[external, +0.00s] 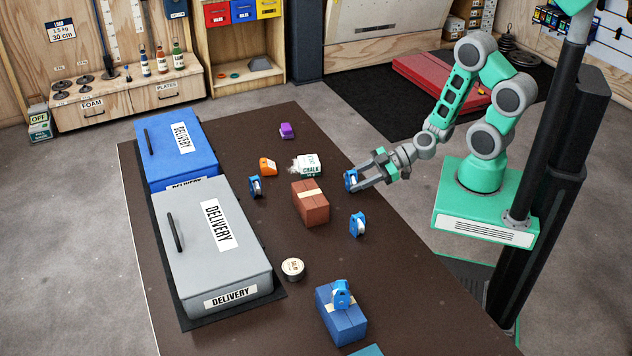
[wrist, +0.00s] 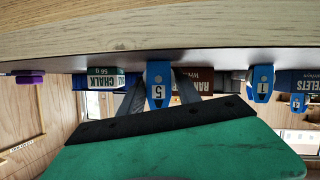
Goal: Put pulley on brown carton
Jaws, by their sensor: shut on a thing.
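My gripper (external: 361,179) is shut on a blue pulley (external: 350,181) at the right side of the dark table. In the wrist view, which is upside down, this pulley (wrist: 158,88) is marked 5 and sits between the fingers. The brown carton (external: 311,206), with a pale tape strip, stands on the table to the left of and nearer the camera than the held pulley. In the wrist view the carton (wrist: 201,77) is partly hidden behind the right finger. Nothing lies on the carton's top.
Other blue pulleys stand right of the carton (external: 357,224), left of it (external: 255,187) and on a blue carton (external: 341,326). A chalk box (external: 309,166), orange item (external: 267,166), purple item (external: 287,131) and round tin (external: 293,268) are around. Two delivery boxes (external: 215,240) fill the left side.

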